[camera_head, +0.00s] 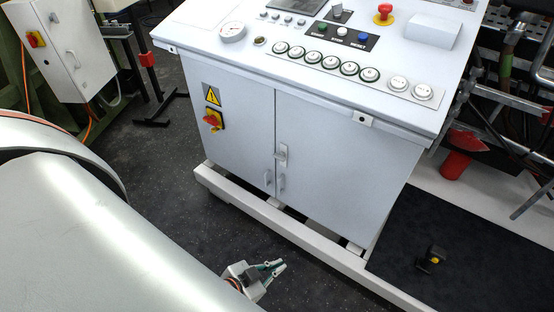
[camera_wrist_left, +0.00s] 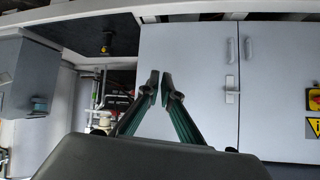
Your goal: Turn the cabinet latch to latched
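The grey cabinet (camera_head: 240,135) stands in the middle of the head view, with two doors. Its latch (camera_head: 281,156) is a small pale plate at the door seam, above two door handles (camera_head: 268,178). The latch looks upright, but its exact setting is too small to tell. The wrist view, turned over, shows the latch (camera_wrist_left: 232,91) right of the fingers. My left gripper (camera_head: 276,266) is low in front of the cabinet, apart from it. Its fingertips (camera_wrist_left: 160,85) have a narrow gap with nothing between them. My right gripper is out of view.
A control desktop with buttons (camera_head: 330,62) overhangs the doors. A red rotary switch (camera_head: 213,119) is on the left door. A pale base rail (camera_head: 290,235) runs along the cabinet's foot. A dark mat (camera_head: 480,250) with a small black-and-yellow object (camera_head: 433,258) lies right.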

